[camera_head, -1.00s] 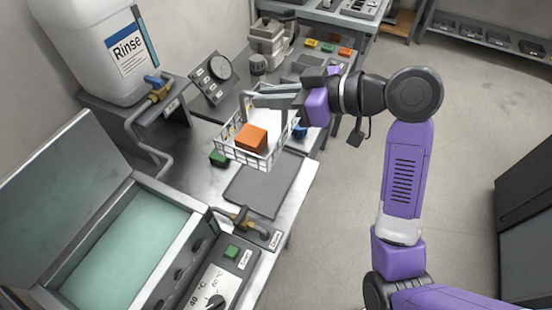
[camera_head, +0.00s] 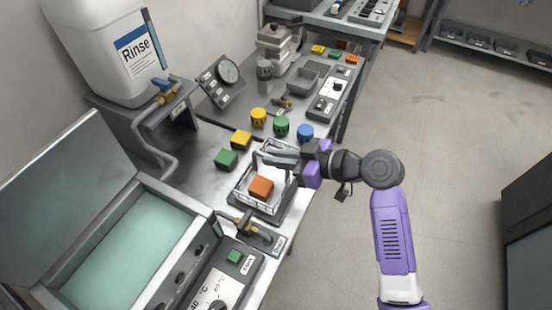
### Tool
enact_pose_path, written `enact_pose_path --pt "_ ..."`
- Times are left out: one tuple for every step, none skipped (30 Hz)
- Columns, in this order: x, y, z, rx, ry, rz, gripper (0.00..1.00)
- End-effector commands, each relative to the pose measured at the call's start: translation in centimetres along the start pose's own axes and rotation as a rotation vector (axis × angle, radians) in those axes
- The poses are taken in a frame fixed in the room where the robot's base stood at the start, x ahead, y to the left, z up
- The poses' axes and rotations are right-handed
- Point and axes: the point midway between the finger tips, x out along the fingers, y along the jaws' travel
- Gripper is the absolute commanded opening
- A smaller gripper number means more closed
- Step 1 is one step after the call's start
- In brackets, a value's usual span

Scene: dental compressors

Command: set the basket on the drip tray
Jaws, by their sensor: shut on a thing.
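The white wire basket (camera_head: 245,187) with an orange block (camera_head: 261,188) in it is over the dark grey drip tray (camera_head: 281,219). The tray's edges show around the basket's lower right side. I cannot tell whether the basket's bottom touches the tray or hangs just above it. My gripper (camera_head: 275,152) is shut on the basket at its far upper side, and the fingers partly hide the handle.
The open bath (camera_head: 130,250) and a brass valve (camera_head: 245,222) lie at the near left. The Rinse canister (camera_head: 115,50) stands at the back left.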

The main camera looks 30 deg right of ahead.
Motion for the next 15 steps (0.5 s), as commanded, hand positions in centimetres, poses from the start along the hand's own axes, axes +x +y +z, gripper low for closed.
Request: enact_pose_path --pt "0.15 0.01 0.32 0.000 0.002 0.000 0.00" --pt "0.22 0.03 0.48 -0.001 0.002 0.001 0.00" --pt "0.28 0.05 0.61 -0.001 0.003 0.002 0.00" --pt "0.30 0.06 0.66 -0.001 0.003 0.002 0.00" --pt "0.31 0.06 0.67 -0.001 0.003 0.002 0.00" --pt "0.30 0.06 0.65 -0.002 0.003 0.002 0.00" --pt "0.30 0.05 0.64 -0.002 0.003 0.002 0.00" --pt "0.30 0.05 0.64 -0.002 0.003 0.002 0.00" --pt "0.30 0.05 0.63 -0.002 0.003 0.002 0.00" --pt "0.30 0.05 0.64 -0.002 0.003 0.002 0.00" --pt "0.31 0.05 0.68 -0.002 0.003 0.002 0.00" --pt "0.36 0.05 0.80 -0.002 0.003 0.002 0.00" --pt "0.35 0.03 0.83 -0.001 0.001 0.001 0.17" --pt "0.34 0.03 0.81 -0.001 0.001 0.001 0.23" --pt "0.34 0.03 0.81 -0.001 0.001 0.001 0.31"
